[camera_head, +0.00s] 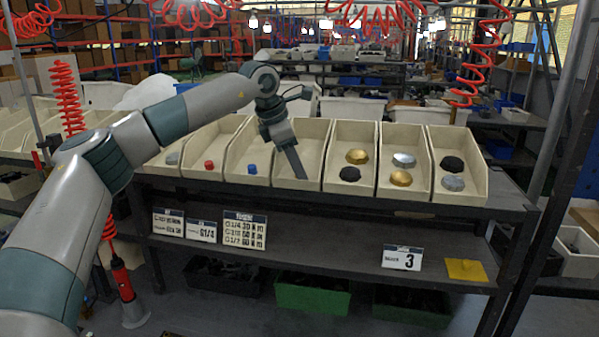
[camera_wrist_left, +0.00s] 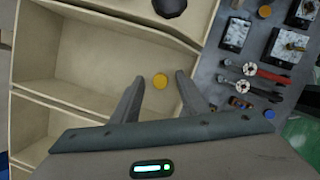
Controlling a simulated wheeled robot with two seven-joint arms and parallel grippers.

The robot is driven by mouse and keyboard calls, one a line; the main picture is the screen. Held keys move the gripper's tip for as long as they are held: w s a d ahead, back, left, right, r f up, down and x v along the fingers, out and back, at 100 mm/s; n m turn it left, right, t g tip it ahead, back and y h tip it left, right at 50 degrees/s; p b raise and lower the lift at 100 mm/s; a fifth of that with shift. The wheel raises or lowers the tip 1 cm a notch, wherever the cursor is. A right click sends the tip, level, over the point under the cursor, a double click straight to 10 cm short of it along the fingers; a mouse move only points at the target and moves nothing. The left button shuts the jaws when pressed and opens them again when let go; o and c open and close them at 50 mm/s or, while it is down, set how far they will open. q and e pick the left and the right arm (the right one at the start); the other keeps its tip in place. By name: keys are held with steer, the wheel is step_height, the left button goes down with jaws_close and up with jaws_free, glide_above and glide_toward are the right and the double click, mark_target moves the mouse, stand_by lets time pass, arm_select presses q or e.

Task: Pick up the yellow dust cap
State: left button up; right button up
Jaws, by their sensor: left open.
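The yellow dust cap (camera_wrist_left: 160,81) is a small round disc in a beige bin in the left wrist view. It appears between the two fingertips of my left gripper (camera_wrist_left: 159,77), which is open, with a gap on each side. In the head view my left gripper (camera_head: 294,164) points down into a middle bin (camera_head: 313,150). The yellow cap is not visible there, likely hidden by the fingers. My right gripper is not in view.
Neighbouring bins hold a red cap (camera_head: 209,165), a blue cap (camera_head: 252,169), and larger black, gold and silver caps. Bin walls stand close on both sides of the gripper. In the left wrist view, valve blocks (camera_wrist_left: 237,33) and red- and black-handled tools (camera_wrist_left: 262,73) lie on a grey surface.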

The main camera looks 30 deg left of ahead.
arm_select(q)
steer(key=shift+c, duration=0.2)
jaws_close()
steer(key=shift+r+b, duration=0.35)
steer(key=shift+r, duration=0.25)
step_height(320, 180, up, 9)
steer(key=b, duration=0.2)
steer(key=shift+b, duration=0.35)
steer(key=shift+f, duration=0.1)
